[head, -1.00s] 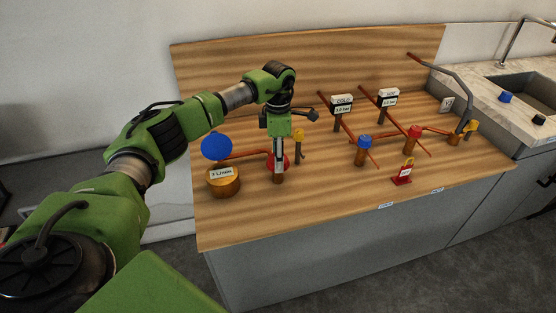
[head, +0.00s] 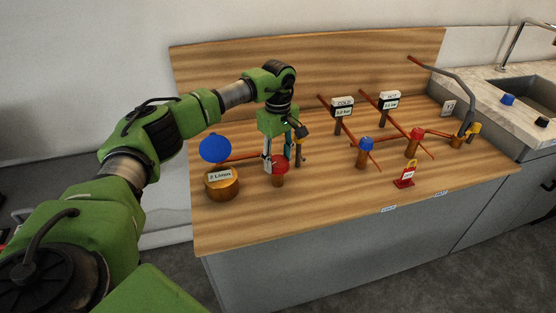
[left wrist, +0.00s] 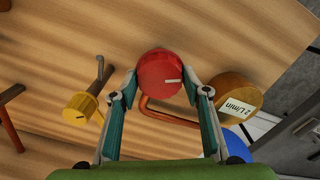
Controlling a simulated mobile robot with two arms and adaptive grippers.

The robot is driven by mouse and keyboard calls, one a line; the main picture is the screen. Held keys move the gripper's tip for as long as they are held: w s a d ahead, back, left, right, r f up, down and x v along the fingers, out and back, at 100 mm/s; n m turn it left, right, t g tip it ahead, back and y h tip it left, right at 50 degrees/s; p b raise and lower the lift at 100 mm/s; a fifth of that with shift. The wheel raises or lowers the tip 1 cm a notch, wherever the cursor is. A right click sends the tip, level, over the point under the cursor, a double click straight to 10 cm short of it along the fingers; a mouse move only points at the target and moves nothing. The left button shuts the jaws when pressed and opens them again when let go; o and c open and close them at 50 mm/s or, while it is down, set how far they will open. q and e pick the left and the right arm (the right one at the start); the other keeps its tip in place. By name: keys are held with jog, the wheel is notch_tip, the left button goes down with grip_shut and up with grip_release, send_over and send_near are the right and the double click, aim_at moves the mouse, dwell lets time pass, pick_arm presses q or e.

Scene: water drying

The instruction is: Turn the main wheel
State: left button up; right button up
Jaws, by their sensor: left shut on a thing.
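The main wheel is a red round knob (head: 280,163) on a brass body, at the left part of the wooden board. In the left wrist view the red knob (left wrist: 158,68) shows a white mark pointing right. My left gripper (head: 278,160) comes down over it from above. In the left wrist view my left gripper's fingertips (left wrist: 160,82) touch the knob on opposite sides, so it is shut on the knob. My right gripper is in neither view.
A brass meter (head: 222,187) marked 2 L/min and a blue disc (head: 215,149) stand close left. A yellow knob (left wrist: 81,105) is close on the other side. Blue (head: 366,144) and red (head: 414,134) knobs and a red tag (head: 405,176) stand further right.

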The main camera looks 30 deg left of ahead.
aim_at(278, 161)
pick_arm(q)
jog(key=shift+r+m, duration=0.1)
jog(key=shift+m, duration=1.5)
jog(key=o, duration=1.1)
notch_tip(278, 161, up, 12)
